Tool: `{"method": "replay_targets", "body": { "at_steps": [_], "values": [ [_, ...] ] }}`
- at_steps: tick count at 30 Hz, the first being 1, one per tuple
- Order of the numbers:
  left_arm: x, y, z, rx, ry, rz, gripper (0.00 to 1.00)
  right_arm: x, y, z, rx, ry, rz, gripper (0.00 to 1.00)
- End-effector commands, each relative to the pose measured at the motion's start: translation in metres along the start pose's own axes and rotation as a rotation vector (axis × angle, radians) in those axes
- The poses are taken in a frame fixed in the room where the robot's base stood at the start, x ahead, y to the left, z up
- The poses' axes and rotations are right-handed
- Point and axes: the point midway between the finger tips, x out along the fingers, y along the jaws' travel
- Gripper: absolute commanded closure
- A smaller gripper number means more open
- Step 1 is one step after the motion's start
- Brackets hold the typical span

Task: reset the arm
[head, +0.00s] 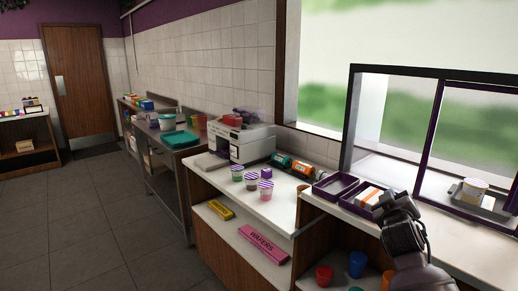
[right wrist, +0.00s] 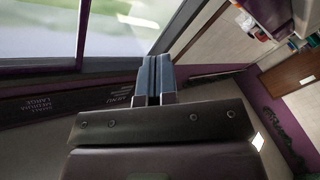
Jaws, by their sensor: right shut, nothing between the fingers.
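My right arm comes in at the lower right of the head view, in front of the counter by the window. Its gripper (head: 398,204) is near the purple trays there, and I cannot tell the gap between them. In the right wrist view the two fingers of the gripper (right wrist: 154,78) are pressed together with nothing between them. That wrist camera looks at the window and wall at a tilt. My left gripper is in neither view.
A white counter (head: 262,205) holds several striped cups and a white machine (head: 243,138). A purple tray (head: 335,185) lies on the window counter, and a tub (head: 473,190) stands beyond the window frame. Red and blue cups sit on the shelf below. The floor at left is clear.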

Motion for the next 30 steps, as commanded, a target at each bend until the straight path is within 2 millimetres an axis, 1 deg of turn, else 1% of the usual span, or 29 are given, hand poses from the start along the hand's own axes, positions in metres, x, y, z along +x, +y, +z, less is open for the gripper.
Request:
{"method": "replay_targets", "body": {
  "at_steps": [1,3,5,6,8,9,11,12,17,18,20,21,23,24,27,30],
  "values": [
    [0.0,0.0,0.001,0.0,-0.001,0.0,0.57,-0.016,-0.019,0.014,0.05,0.019,-0.053,1.0],
    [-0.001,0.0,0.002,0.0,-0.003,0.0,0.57,-0.037,-0.042,0.029,0.123,0.044,-0.12,1.0],
    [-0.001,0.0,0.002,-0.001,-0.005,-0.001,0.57,-0.055,-0.059,0.042,0.183,0.055,-0.171,1.0],
    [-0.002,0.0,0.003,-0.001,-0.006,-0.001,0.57,-0.068,-0.069,0.051,0.221,0.06,-0.204,1.0],
    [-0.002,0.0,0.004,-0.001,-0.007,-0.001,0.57,-0.088,-0.084,0.065,0.276,0.058,-0.248,1.0],
    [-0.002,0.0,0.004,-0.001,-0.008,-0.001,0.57,-0.102,-0.093,0.074,0.311,0.054,-0.276,1.0],
    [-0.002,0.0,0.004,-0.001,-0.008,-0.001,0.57,-0.123,-0.105,0.089,0.361,0.042,-0.315,1.0],
    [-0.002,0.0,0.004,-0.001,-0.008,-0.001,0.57,-0.137,-0.113,0.099,0.39,0.032,-0.338,1.0],
    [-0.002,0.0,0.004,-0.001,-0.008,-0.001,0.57,-0.196,-0.139,0.14,0.483,-0.04,-0.417,1.0],
    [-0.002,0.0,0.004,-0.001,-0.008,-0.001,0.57,-0.211,-0.145,0.15,0.499,-0.064,-0.433,1.0],
    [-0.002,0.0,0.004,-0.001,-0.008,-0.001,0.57,-0.234,-0.152,0.168,0.517,-0.107,-0.456,1.0],
    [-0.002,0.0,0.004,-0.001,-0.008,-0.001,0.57,-0.25,-0.157,0.179,0.525,-0.139,-0.469,1.0],
    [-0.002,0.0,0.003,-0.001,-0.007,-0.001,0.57,-0.274,-0.163,0.197,0.53,-0.188,-0.485,1.0],
    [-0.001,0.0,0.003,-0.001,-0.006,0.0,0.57,-0.289,-0.166,0.208,0.529,-0.219,-0.493,1.0],
    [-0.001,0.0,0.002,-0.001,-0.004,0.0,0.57,-0.323,-0.172,0.235,0.525,-0.293,-0.51,1.0],
    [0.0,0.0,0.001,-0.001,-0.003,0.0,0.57,-0.348,-0.174,0.255,0.52,-0.35,-0.517,1.0]
  ]
}}
